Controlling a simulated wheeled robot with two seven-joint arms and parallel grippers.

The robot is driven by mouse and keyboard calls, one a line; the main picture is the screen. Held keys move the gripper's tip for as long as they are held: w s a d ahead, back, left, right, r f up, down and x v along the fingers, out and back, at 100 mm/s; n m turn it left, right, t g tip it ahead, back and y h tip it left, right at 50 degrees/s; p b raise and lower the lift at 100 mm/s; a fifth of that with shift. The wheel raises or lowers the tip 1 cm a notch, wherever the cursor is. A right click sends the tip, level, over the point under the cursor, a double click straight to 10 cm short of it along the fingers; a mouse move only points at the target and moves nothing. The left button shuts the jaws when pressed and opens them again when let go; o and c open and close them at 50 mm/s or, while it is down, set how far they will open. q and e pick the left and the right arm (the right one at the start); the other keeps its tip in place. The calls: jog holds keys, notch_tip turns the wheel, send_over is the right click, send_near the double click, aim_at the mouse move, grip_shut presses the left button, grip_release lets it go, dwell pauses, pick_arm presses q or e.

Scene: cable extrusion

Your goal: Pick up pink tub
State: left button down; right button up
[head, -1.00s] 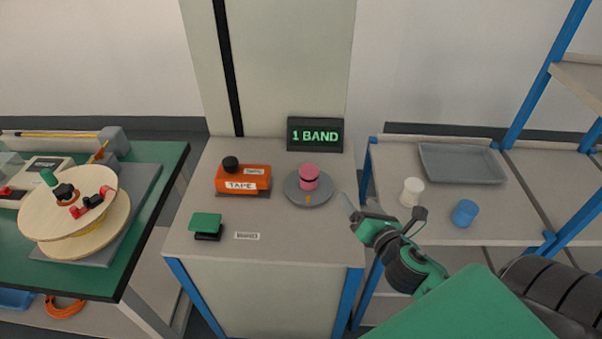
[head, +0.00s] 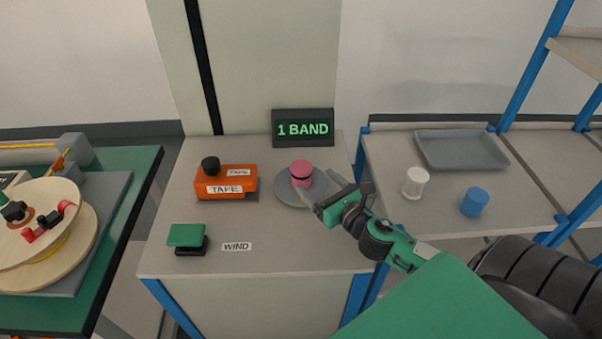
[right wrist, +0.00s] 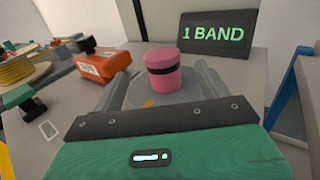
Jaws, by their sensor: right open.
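The pink tub (head: 301,171) stands upright on a round grey disc (head: 287,193) on the middle table and has a dark band around it. It also shows in the right wrist view (right wrist: 162,74), between and beyond my fingers. My right gripper (head: 325,191) is open and empty, just right of and in front of the tub. In the right wrist view its two fingers (right wrist: 163,90) point toward the tub from either side. I see no contact with the tub. My left gripper is not in view.
An orange tape dispenser (head: 226,183) stands left of the disc, with a green-topped press (head: 187,237) nearer the front. A "1 BAND" display (head: 303,128) stands behind. A white cup (head: 415,182), a blue cup (head: 474,202) and a grey tray (head: 462,149) are on the right table.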

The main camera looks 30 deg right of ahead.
aim_at(298, 163)
jog(key=w, duration=0.4)
jog(key=shift+w+a, duration=0.1)
jog(key=shift+w+p, duration=0.35)
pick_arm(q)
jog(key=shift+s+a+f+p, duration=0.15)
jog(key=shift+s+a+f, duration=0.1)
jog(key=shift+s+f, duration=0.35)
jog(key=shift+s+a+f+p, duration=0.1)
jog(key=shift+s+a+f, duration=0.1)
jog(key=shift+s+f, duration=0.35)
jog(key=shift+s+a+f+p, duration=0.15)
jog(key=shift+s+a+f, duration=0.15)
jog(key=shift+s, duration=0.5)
pick_arm(e)
jog(key=shift+w, duration=2.3)
jog(key=c, duration=1.1)
